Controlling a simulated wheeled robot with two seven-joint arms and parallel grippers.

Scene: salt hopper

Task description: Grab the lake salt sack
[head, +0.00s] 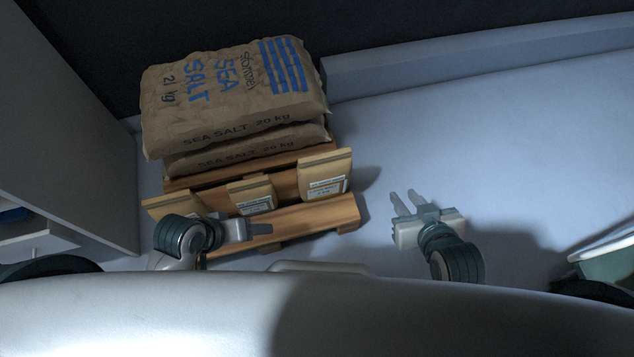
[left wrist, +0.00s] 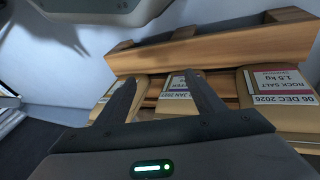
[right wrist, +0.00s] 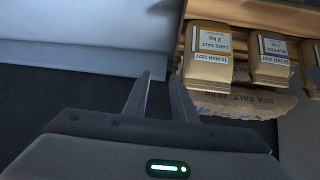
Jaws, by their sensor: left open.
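The lake salt sack (head: 323,172) is a small tan bag with a white label at the right end of the wooden pallet's row of small sacks. Its label reads "LAKE SALT 2 kg" in the right wrist view (right wrist: 208,48). My right gripper (head: 402,198) is open and empty, apart from the sack, over the floor to its right. My left gripper (head: 260,230) is open in front of the middle small sack (head: 252,192). In the left wrist view its fingers (left wrist: 162,88) lie across the middle sack's picture; I cannot tell whether they touch it.
Large sea salt sacks (head: 235,95) are stacked on the pallet (head: 310,215) behind the small ones. A rock salt sack (left wrist: 270,95) is at the row's other end. A grey panel (head: 65,110) stands left, a green bin (head: 605,262) right.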

